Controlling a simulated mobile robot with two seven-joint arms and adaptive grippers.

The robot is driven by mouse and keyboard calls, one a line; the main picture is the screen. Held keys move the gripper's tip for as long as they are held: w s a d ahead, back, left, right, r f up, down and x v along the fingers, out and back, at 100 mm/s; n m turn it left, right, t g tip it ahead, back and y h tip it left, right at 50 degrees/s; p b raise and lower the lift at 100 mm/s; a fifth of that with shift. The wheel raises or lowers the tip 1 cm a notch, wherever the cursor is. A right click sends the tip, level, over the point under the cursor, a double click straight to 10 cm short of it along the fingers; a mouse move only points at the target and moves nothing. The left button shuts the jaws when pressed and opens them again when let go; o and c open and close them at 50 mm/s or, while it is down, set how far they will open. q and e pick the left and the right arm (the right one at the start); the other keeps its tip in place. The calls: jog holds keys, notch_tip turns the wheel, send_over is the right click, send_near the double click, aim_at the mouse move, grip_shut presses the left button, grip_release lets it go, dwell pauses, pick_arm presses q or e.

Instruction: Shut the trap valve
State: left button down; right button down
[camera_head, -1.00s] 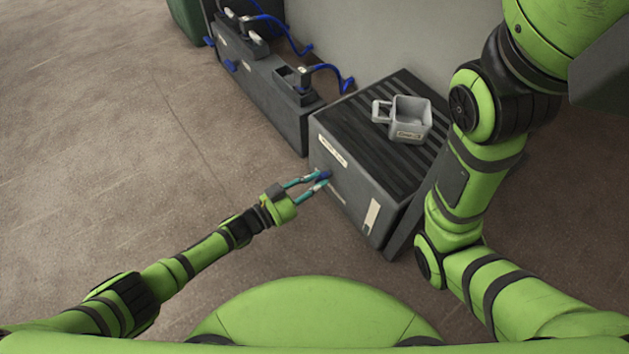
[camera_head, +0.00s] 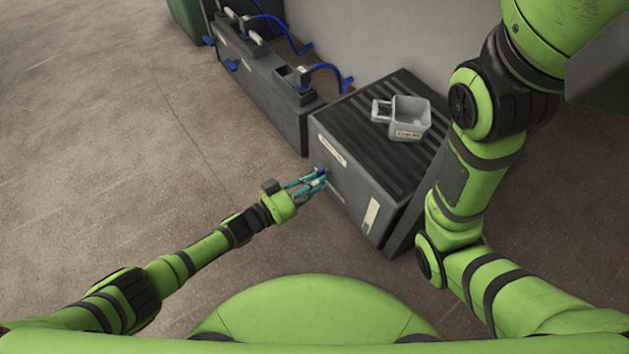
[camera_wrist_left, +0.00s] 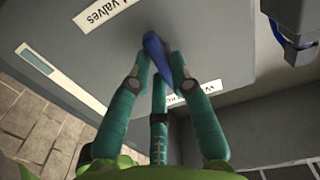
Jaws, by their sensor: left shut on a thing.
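The grey slatted-top cabinet (camera_head: 345,190) has a small blue valve handle (camera_head: 321,171) on its front face. In the left wrist view the blue handle (camera_wrist_left: 156,52) stands out from the panel, below a white label partly reading "valves" (camera_wrist_left: 108,12). My left gripper (camera_head: 317,180), with teal fingers, is shut on the handle. In the left wrist view its fingertips (camera_wrist_left: 160,66) lie on both sides of the handle. The fingers partly hide the handle in the head view. My right arm is at the right; its gripper is out of view.
A grey square cup with a handle (camera_head: 410,118) stands on the cabinet's slatted top. Behind it, a long dark unit (camera_head: 262,85) carries several blue levers or hoses along the wall. The floor (camera_head: 110,150) at the left is clear.

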pick_arm(q)
jog(key=c, duration=1.1)
grip_release()
jog(key=v, duration=1.2)
